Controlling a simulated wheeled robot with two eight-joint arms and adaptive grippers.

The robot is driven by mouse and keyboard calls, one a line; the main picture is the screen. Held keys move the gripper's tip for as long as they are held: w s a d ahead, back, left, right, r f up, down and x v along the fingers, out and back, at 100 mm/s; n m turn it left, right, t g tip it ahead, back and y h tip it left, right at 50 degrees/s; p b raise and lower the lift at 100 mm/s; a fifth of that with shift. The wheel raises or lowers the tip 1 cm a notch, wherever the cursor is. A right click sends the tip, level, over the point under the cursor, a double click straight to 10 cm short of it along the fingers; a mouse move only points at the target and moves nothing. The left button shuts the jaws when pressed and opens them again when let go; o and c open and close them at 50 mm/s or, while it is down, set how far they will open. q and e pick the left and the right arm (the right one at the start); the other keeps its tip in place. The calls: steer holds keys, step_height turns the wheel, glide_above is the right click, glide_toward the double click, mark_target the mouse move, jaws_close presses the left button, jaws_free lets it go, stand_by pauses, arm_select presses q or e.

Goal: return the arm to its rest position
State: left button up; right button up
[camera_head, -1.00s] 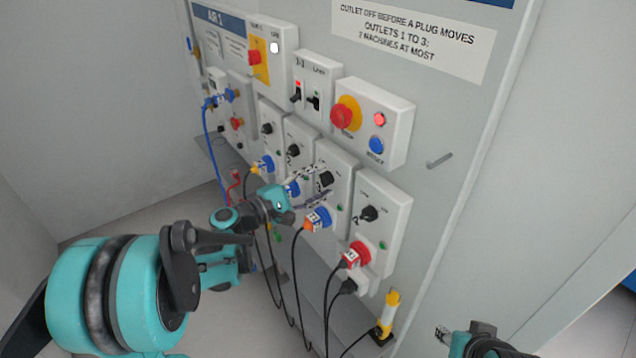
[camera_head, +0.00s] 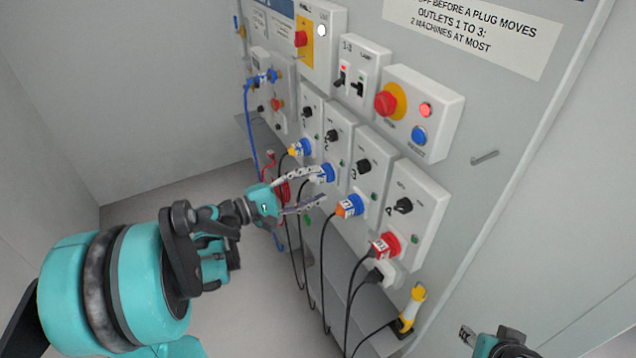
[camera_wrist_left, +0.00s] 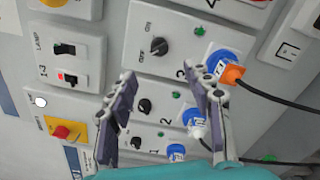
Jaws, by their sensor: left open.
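My left arm comes in from the left and its teal gripper (camera_head: 314,186) is open and empty. Its two grey fingers point at the outlet row, in front of the blue outlet 2 (camera_head: 325,172) and left of outlet 3's orange plug (camera_head: 349,206). In the left wrist view the fingers (camera_wrist_left: 160,76) are spread, with outlet 2's white plug (camera_wrist_left: 196,127) partly behind the right finger. Nothing is between the fingers. Part of my right gripper (camera_head: 480,338) shows at the bottom right edge; its jaw state is unclear.
The panel (camera_head: 520,110) carries switch boxes, knobs and a red stop button (camera_head: 390,101). Black cables hang below the outlets. A red plug (camera_head: 384,246) sits in outlet 4. A yellow-handled item (camera_head: 412,305) stands below. Open floor lies left of the panel.

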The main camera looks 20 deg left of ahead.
stand_by(0.3)
arm_select(q)
steer(key=s+d+f+m+g+y, duration=0.4)
steer(key=s+d+f+m+g, duration=0.25)
steer(key=d, duration=0.35)
steer(key=s+a+f+m+y, duration=0.2)
steer(key=s+f+m+y, duration=0.2)
steer(key=s+m+y, duration=0.3)
steer(key=s+m, duration=0.2)
steer(key=shift+s+a, duration=0.3)
steer(key=shift+s, duration=0.05)
